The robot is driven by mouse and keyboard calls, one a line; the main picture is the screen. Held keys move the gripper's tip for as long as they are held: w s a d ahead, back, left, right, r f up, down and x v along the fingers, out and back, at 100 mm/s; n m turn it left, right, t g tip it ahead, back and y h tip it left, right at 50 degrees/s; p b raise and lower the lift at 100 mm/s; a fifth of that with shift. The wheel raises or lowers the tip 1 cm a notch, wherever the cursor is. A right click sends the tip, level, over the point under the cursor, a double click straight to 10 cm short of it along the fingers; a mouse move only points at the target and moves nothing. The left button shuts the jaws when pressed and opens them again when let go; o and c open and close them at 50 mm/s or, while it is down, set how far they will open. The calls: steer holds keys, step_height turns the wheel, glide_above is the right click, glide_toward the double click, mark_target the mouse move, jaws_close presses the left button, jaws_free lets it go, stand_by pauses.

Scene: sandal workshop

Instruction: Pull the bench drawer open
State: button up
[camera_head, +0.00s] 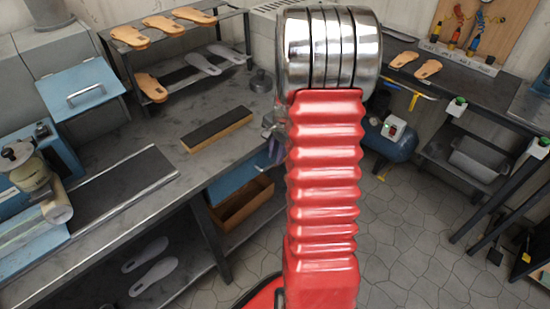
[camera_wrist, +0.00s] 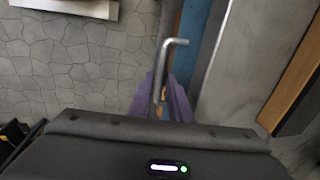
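The blue bench drawer (camera_head: 236,179) shows under the bench top in the head view, partly hidden by my red arm. In the wrist view its blue front (camera_wrist: 190,48) is a narrow strip beside the bench top. A bent metal handle (camera_wrist: 164,65) stands out from it. The purple fingers of my gripper (camera_wrist: 162,103) lie on either side of the handle's lower part. Whether they press on it I cannot tell. In the head view my gripper (camera_head: 275,150) is mostly hidden behind my arm.
A wooden box (camera_head: 243,203) sits below the bench top. A dark-topped wooden block (camera_head: 218,130) lies on the grey bench (camera_head: 222,157). A sandal rack (camera_head: 180,68) stands behind. A blue tank (camera_head: 388,138) is on the floor at right. The floor right of the bench is open.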

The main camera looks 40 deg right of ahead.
steer(key=shift+w+f, duration=0.2)
steer(key=shift+f, duration=0.7)
steer(key=shift+c, duration=0.7)
jaws_close()
steer(key=shift+a, duration=0.2)
steer(key=shift+s+d, duration=0.1)
